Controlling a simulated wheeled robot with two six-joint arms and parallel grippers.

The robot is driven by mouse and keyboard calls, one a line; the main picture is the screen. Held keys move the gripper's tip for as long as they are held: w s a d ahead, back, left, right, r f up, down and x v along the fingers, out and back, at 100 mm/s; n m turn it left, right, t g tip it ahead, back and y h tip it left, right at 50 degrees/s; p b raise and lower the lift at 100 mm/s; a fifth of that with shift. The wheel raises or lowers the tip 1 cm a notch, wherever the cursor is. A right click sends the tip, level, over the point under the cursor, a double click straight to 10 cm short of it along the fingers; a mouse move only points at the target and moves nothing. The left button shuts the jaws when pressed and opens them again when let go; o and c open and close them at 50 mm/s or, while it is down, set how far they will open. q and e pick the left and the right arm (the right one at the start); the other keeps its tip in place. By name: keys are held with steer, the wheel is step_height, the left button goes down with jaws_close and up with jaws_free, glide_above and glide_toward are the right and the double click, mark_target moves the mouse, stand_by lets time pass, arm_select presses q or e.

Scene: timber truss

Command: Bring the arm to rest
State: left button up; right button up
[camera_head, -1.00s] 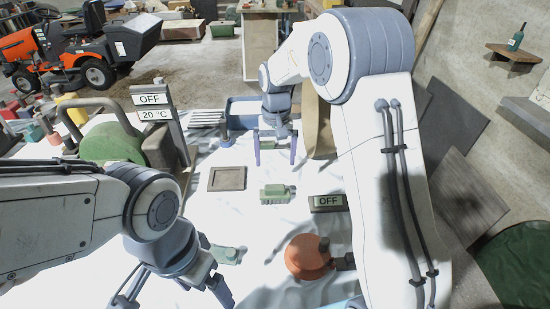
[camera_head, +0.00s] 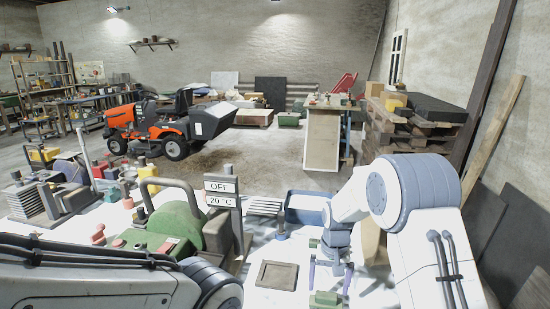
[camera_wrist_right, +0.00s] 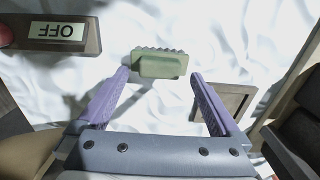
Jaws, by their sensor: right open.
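My right arm comes in from the right of the head view. Its gripper (camera_head: 330,278) points down over the white-covered table, with its purple fingers apart and nothing between them. In the right wrist view, the gripper (camera_wrist_right: 159,76) is open, and a small green ribbed block (camera_wrist_right: 160,66) lies on the white cloth beyond the fingertips. That green block (camera_head: 325,300) also shows at the bottom edge of the head view. My left arm crosses the lower left of the head view; its gripper is outside the picture.
A dark square frame (camera_head: 277,275), a blue tray (camera_head: 306,216) and a green machine (camera_head: 172,226) with an OFF / 20 °C display (camera_head: 221,193) are on the table. A second OFF display (camera_wrist_right: 57,32) shows in the wrist view. An orange mower (camera_head: 150,128) stands on open floor behind.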

mark_target(327, 296)
step_height(327, 296, down, 4)
steer(key=shift+r+p, duration=0.15)
steer(key=shift+p, duration=0.3)
steer(key=shift+r+b, duration=0.65)
steer(key=shift+r, duration=1)
steer(key=shift+f, duration=0.1)
